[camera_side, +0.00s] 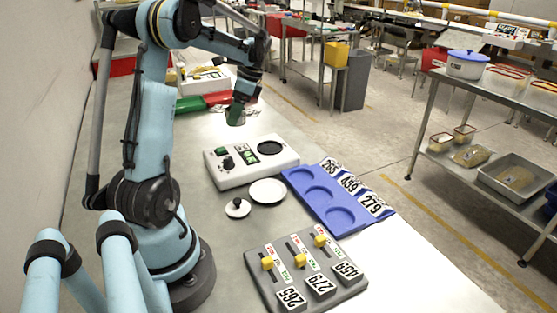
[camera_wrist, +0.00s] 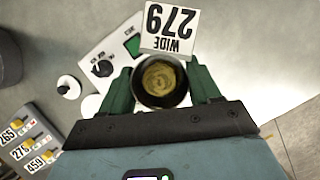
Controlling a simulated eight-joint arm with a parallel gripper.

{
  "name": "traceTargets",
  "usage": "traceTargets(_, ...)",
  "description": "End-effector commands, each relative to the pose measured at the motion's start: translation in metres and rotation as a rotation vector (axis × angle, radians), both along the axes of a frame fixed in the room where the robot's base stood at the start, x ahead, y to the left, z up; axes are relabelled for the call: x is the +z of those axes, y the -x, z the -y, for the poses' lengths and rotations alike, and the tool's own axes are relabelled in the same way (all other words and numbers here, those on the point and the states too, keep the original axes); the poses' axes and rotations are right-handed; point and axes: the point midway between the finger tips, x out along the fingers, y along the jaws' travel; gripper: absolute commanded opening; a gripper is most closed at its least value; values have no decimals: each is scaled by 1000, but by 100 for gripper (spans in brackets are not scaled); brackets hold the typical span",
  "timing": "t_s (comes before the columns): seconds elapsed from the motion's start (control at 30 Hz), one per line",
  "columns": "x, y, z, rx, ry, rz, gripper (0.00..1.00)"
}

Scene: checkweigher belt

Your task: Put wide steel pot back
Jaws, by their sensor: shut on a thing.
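The wide steel pot (camera_wrist: 160,80) shows from above in the wrist view, round and dark-walled with yellowish contents. My gripper (camera_wrist: 160,88) is shut on it, one green finger on each side. A card reading WIDE 279 (camera_wrist: 170,28) is at its rim; I cannot tell how it is fixed. In the side view my gripper (camera_side: 236,112) is over the far part of the bench, beyond the scale, and its fingers mostly hide the pot.
The scale box (camera_side: 222,176) has a black round plate. A white disc (camera_side: 267,191) and a knobbed white lid (camera_side: 238,208) lie before it. A grey slider panel (camera_side: 350,286) is nearer. Red and green bins (camera_side: 217,99) are at the far end.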

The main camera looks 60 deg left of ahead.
Motion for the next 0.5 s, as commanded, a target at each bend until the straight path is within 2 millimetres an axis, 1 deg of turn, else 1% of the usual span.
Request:
traceTargets(0.03,1,-8,13,-26,1,1,22)
traceTargets(0.17,5,-28,49,-88,1,3,22)
traceTargets(0.27,8,-42,84,-144,2,4,22)
traceTargets(0.3,9,-47,100,-170,2,5,22)
traceTargets(0.37,10,-53,124,-210,2,7,22)
traceTargets(0.4,11,-56,141,-238,2,8,22)
traceTargets(0.47,12,-59,166,-280,2,8,22)
traceTargets(0.5,13,-60,182,-306,1,8,22)
